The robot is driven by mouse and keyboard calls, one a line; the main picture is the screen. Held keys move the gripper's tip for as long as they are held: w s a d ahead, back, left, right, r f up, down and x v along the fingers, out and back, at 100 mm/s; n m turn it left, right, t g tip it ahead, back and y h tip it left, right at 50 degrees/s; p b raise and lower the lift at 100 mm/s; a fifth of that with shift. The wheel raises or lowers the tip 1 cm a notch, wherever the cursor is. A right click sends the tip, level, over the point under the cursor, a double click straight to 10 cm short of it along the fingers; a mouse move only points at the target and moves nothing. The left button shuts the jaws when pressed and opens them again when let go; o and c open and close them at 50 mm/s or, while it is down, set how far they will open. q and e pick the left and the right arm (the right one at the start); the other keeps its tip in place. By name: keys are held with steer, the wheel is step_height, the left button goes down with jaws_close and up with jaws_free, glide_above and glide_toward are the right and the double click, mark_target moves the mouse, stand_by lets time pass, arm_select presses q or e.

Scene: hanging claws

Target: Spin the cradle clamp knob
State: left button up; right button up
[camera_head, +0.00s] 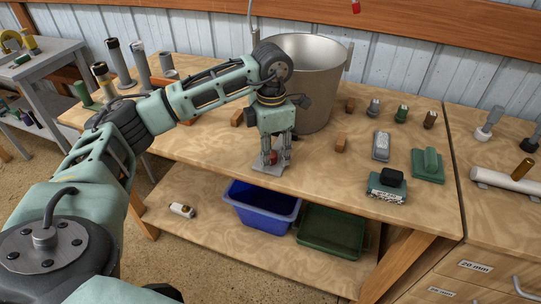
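My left gripper (276,150) points straight down over a small grey plate (262,169) on the workbench, in front of the metal bucket. A small red part (272,157) shows low between its fingers, just above the plate. It may be the clamp knob, but the fingers hide most of it. I cannot tell whether the fingers touch or grip it. My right gripper is not in view.
A large metal bucket (318,75) stands close behind the gripper. Wooden blocks, brushes and a green float (427,165) lie to the right on the workbench (330,190). A blue bin (262,208) and a green tray (332,232) sit on the lower shelf.

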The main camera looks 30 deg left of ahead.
arm_select(q)
steer(key=n+p, duration=0.1)
steer(key=n, duration=0.6)
steer(key=shift+r, duration=0.1)
steer(key=n+p, duration=0.1)
steer(key=n, duration=0.3)
steer(key=shift+w+n, duration=0.1)
steer(key=shift+n, duration=0.2)
steer(key=n+p, duration=0.1)
steer(key=n, duration=0.2)
steer(key=shift+a+n, duration=0.1)
steer(key=shift+n, duration=0.3)
steer(key=shift+c, duration=0.3)
jaws_close()
